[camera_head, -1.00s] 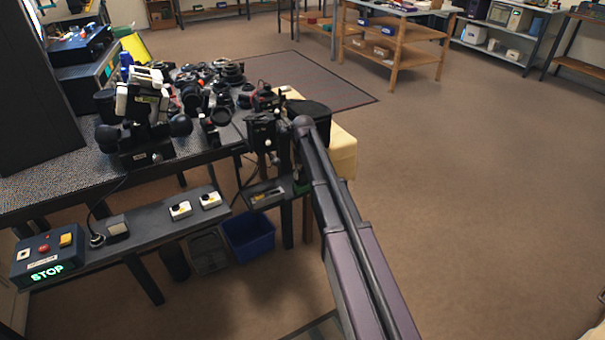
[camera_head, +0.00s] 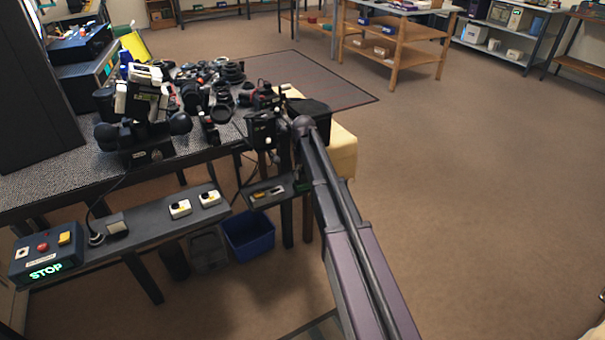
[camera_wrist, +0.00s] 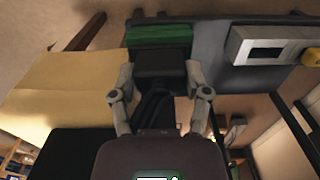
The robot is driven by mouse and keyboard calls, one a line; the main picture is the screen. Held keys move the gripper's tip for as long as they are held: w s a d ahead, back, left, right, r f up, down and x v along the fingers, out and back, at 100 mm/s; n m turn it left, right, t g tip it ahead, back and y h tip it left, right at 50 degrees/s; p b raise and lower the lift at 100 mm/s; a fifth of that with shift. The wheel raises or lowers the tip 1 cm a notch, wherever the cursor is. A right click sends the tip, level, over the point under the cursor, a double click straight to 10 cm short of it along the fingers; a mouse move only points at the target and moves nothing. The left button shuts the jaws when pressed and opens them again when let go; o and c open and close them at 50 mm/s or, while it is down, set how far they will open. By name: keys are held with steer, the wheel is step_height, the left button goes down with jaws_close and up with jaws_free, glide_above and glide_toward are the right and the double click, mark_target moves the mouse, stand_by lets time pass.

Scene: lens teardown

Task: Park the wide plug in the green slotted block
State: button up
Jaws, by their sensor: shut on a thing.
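My gripper (camera_wrist: 160,88) is shut on a dark blocky piece (camera_wrist: 160,65), which looks like the wide plug. Its two pale fingers stand on either side of the piece. The green block (camera_wrist: 160,33) lies just beyond the piece in the wrist view, on the grey shelf. The piece overlaps its lower part in the picture, and I cannot tell whether they touch. The slots are not clear. In the head view my gripper (camera_head: 264,142) is above the small shelf, and only a bit of the green block (camera_head: 303,187) shows beside my arm.
A white box-like thing (camera_wrist: 265,46) sits on the grey shelf (camera_wrist: 205,62) to the right. Yellow cloth (camera_wrist: 65,90) hangs at the left. In the head view a bench full of camera gear (camera_head: 215,85) stands behind, and a blue bin (camera_head: 248,235) sits below.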

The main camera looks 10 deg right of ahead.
steer(key=shift+f, duration=0.1)
stand_by(0.3)
steer(key=o, duration=1.3)
steer(key=shift+o, duration=0.2)
steer(key=shift+s, duration=0.15)
